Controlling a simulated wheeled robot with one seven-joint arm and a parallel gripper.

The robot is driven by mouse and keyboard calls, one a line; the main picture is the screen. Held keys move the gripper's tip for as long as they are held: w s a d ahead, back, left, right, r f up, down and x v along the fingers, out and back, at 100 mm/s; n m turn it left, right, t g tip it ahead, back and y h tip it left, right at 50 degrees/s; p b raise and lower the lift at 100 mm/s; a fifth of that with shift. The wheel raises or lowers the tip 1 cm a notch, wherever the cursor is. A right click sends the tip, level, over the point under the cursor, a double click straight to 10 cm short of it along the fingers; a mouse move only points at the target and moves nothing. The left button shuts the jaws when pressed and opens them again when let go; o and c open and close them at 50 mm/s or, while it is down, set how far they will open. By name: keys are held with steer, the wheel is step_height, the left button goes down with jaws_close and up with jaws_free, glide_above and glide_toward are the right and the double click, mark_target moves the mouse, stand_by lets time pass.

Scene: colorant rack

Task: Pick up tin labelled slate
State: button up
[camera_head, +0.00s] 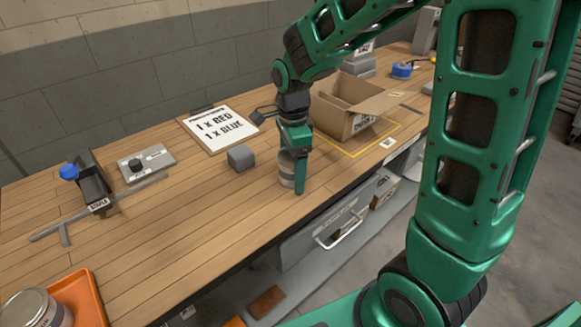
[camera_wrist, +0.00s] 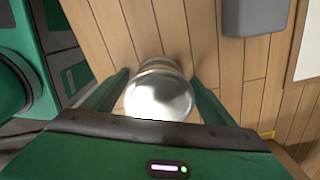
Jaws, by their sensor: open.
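A small metal tin (camera_head: 287,170) stands upright on the wooden bench, near its front edge. Its label cannot be read in either view. In the wrist view the tin (camera_wrist: 159,92) shows its shiny round lid from above. My gripper (camera_head: 295,178) is at the tin from above, its fingers reaching down to about bench height. In the wrist view my gripper (camera_wrist: 160,85) is open, with one finger on each side of the tin and a visible gap on both sides. Another tin (camera_head: 34,308) stands in the orange tray (camera_head: 84,298) at the lower left.
A grey block (camera_head: 240,158) stands close left of the tin and shows in the wrist view (camera_wrist: 254,15). A clipboard (camera_head: 221,128) reads "1 x RED, 1 x BLUE". An open cardboard box (camera_head: 345,115) stands right behind my gripper.

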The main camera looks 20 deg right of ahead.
steer(key=c, duration=1.3)
steer(key=shift+o, duration=0.2)
steer(key=shift+r, duration=0.15)
